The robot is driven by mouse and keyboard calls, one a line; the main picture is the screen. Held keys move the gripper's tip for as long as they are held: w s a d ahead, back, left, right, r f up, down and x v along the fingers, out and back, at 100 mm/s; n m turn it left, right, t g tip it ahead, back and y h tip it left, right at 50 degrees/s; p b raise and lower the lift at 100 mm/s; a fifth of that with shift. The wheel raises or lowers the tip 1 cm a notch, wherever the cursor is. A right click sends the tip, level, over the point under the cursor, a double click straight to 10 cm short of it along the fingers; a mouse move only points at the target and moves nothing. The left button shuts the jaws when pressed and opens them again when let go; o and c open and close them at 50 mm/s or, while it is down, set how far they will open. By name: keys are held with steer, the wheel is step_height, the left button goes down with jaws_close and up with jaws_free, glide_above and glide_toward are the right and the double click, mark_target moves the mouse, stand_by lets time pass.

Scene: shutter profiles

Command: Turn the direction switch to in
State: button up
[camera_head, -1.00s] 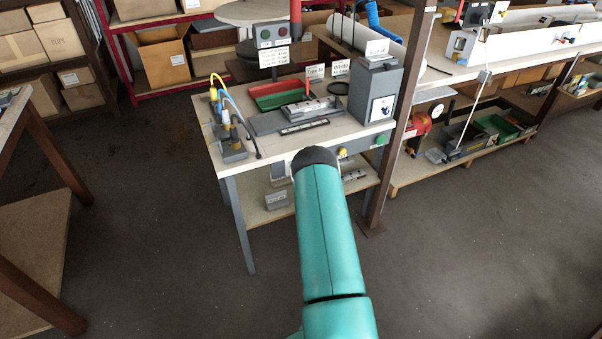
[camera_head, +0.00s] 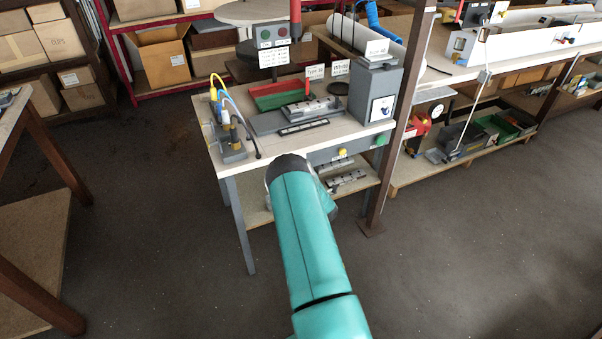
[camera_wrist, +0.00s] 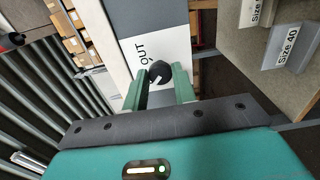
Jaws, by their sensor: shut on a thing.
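The direction switch is a black knob (camera_wrist: 160,72) on a panel (camera_wrist: 168,50) in the wrist view. The panel is part white, part grey, and the word OUT shows beside the knob. An IN mark does not show. The teal fingers of my gripper (camera_wrist: 164,78) stand on either side of the knob and are shut on it. In the head view my arm covers the gripper and the switch at the front of the workbench (camera_head: 212,150).
The bench front has a yellow knob (camera_head: 342,153) and a green button (camera_head: 380,140). A brown post (camera_head: 398,130) stands close on the right. Profiles lie on the lower shelf (camera_head: 257,213). In the wrist view, shelf labels (camera_wrist: 288,45) show at right. Floor is clear around my arm.

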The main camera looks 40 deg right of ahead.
steer(key=shift+d, duration=0.1)
steer(key=o, duration=1)
steer(key=shift+s, duration=0.15)
steer(key=v, duration=1.3)
steer(key=shift+s+a, duration=0.2)
steer(key=shift+s, duration=0.1)
